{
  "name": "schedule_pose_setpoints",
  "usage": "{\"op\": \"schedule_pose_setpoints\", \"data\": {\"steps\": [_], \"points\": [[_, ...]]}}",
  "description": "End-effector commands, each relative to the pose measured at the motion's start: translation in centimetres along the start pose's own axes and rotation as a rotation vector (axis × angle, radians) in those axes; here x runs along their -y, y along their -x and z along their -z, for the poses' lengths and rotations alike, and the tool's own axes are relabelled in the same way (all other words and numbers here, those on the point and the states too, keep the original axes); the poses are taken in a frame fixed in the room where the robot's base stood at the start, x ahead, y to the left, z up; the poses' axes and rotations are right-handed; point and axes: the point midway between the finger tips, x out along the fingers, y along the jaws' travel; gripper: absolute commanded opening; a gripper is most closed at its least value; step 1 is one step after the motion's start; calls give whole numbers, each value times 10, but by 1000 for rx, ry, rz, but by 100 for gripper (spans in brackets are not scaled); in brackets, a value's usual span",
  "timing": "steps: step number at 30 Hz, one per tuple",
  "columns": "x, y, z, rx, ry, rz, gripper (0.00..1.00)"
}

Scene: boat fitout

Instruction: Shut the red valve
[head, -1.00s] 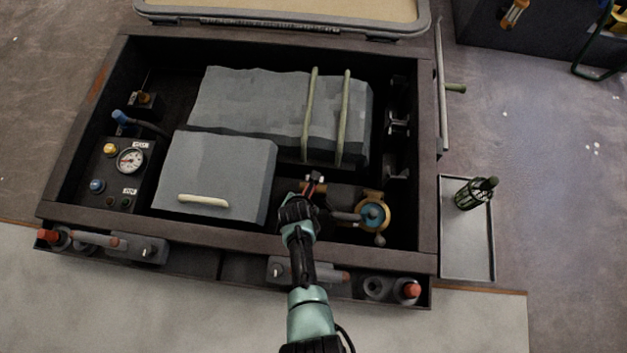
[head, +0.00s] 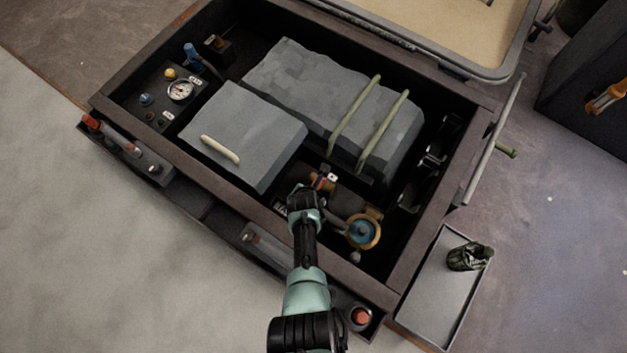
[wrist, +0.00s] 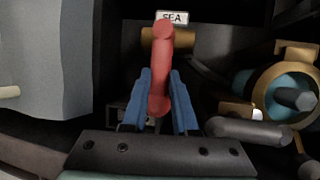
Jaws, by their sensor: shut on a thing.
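The red valve's lever (wrist: 163,62) points up the wrist view, away from my gripper, towards a brass fitting (wrist: 152,40) under a plate marked "SEA" (wrist: 172,17). My gripper (wrist: 160,82) has its blue fingers on both sides of the lever's near part, shut on it. In the head view, my gripper (head: 304,192) reaches over the bay's front wall, and its wrist hides most of the lever. The brass fitting (head: 323,181) shows just beyond it.
A brass-rimmed strainer with a blue top (head: 362,232) stands close right of my gripper. A grey box with a pale handle (head: 245,135) is close left. A larger strapped grey block (head: 335,105) lies behind. A tray (head: 435,290) sits outside, right.

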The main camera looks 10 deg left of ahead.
Motion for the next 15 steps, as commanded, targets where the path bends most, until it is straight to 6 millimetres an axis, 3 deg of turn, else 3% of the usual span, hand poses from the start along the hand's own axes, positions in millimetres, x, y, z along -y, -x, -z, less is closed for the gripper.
{"op": "schedule_pose_setpoints", "data": {"steps": [10,11,15], "points": [[1,-1,0,0,6,3,0],[1,-1,0,0,6,3,31],[1,0,0,0,5,2,56]]}}
